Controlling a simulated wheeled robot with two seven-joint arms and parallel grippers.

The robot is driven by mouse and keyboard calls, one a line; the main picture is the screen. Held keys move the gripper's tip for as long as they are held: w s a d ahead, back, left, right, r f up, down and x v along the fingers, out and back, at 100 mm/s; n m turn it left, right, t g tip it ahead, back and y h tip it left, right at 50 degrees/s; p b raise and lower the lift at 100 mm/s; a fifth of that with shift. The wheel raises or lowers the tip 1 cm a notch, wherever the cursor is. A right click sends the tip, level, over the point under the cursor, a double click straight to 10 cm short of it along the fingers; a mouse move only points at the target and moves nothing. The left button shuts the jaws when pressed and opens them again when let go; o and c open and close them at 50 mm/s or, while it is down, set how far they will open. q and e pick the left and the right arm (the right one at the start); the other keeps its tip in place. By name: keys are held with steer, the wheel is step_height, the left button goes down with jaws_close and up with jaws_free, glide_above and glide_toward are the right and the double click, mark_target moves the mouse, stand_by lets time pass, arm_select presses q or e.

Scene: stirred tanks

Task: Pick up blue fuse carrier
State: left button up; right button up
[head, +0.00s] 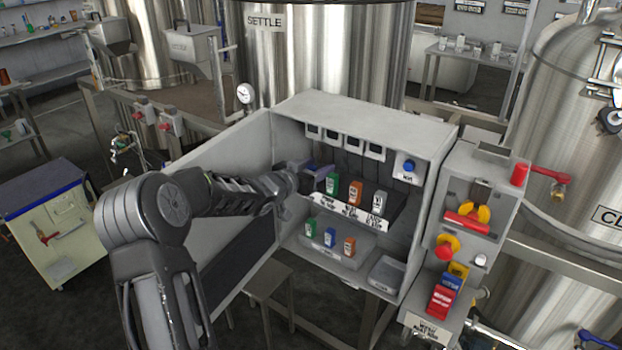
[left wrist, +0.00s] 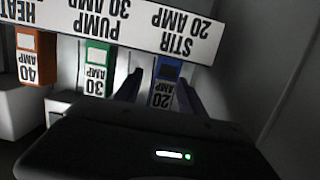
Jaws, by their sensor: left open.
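In the left wrist view, which is upside down, a blue fuse carrier (left wrist: 163,90) marked 20 AMP sits under the STIR 20 AMP label. My left gripper (head: 314,174) is open, with one dark finger on each side of this carrier; I cannot tell whether they touch it. In the head view the gripper reaches into the open cabinet at the left end of the upper row and largely hides that carrier. A second blue fuse carrier (head: 330,237) stands on the lower tray between a green and an orange one. My right gripper is not in view.
Beside the gripper in the upper row are a green carrier (head: 332,184), an orange carrier (head: 355,193) and a pale one (head: 380,201). The cabinet door (head: 215,165) stands open at left. A grey bin (head: 387,273) sits at the cabinet's lower right.

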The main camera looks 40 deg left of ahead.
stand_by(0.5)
arm_select(q)
jaws_close()
stand_by(0.3)
